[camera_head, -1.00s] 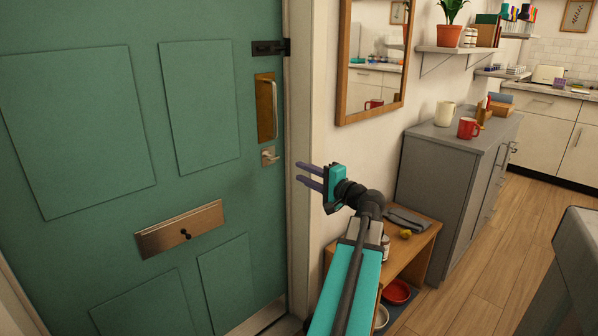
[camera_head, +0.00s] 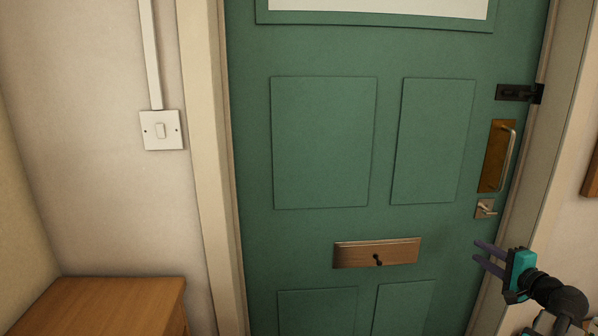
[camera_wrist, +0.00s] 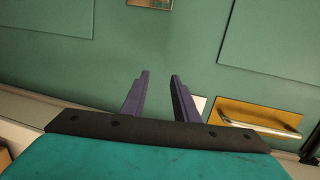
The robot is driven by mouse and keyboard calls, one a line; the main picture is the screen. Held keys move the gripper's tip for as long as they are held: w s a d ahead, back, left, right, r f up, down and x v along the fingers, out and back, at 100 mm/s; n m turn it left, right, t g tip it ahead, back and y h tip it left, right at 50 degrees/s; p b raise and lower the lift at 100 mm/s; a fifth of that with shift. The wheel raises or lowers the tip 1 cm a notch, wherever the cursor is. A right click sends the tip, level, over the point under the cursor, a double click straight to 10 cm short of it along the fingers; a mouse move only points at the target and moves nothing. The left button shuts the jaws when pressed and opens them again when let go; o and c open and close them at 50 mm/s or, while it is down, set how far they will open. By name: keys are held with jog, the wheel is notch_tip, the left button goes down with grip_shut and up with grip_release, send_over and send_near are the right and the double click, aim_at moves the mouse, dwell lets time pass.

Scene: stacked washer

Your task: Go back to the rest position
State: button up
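My gripper (camera_head: 488,258) is at the lower right of the head view, in front of the right side of a green door (camera_head: 320,145). Its two purple fingers point left, spread apart with nothing between them. In the wrist view my gripper (camera_wrist: 158,82) also shows open and empty, with the green door (camera_wrist: 190,50) beyond the fingertips. The door looks closed.
The door carries a brass pull handle (camera_head: 497,156), a small latch (camera_head: 485,208), a dark bolt (camera_head: 519,93) and a letter plate (camera_head: 376,252). A light switch (camera_head: 161,130) is on the left wall. A wooden cabinet (camera_head: 115,292) stands at the lower left.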

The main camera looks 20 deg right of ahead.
jog(key=w+a+f+n+g+y+p, duration=0.2)
jog(key=w+a+f+y, duration=0.1)
jog(key=w+a+f, duration=0.65)
jog(key=w+a+f+n+g+y+p, duration=0.2)
jog(key=a+f+n+g+y+p, duration=0.15)
jog(key=a+f, duration=0.85)
jog(key=w+a+f+n+g+y+p, duration=0.1)
jog(key=a+f+n+g+y+p, duration=0.15)
jog(key=a+f+g, duration=0.9)
jog(key=s+a+f+n+t+h+p, duration=0.1)
jog(key=s+a+f+n+p, duration=0.3)
jog(key=a, duration=0.6)
jog(key=s+a+f+n+b, duration=0.15)
jog(key=s+a, duration=0.35)
jog(key=a, duration=0.5)
jog(key=s+a+f+n+g+h+p, duration=0.2)
jog(key=s+a+n, duration=0.1)
jog(key=s, duration=0.5)
jog(key=s+a+f+n+g+h+p, duration=0.2)
jog(key=s+a+n+g+h, duration=0.1)
jog(key=s, duration=0.6)
jog(key=shift+s+a+f+p, duration=0.3)
jog(key=shift+a+p, duration=0.1)
jog(key=shift+a, duration=0.2)
jog(key=shift+n, duration=0.25)
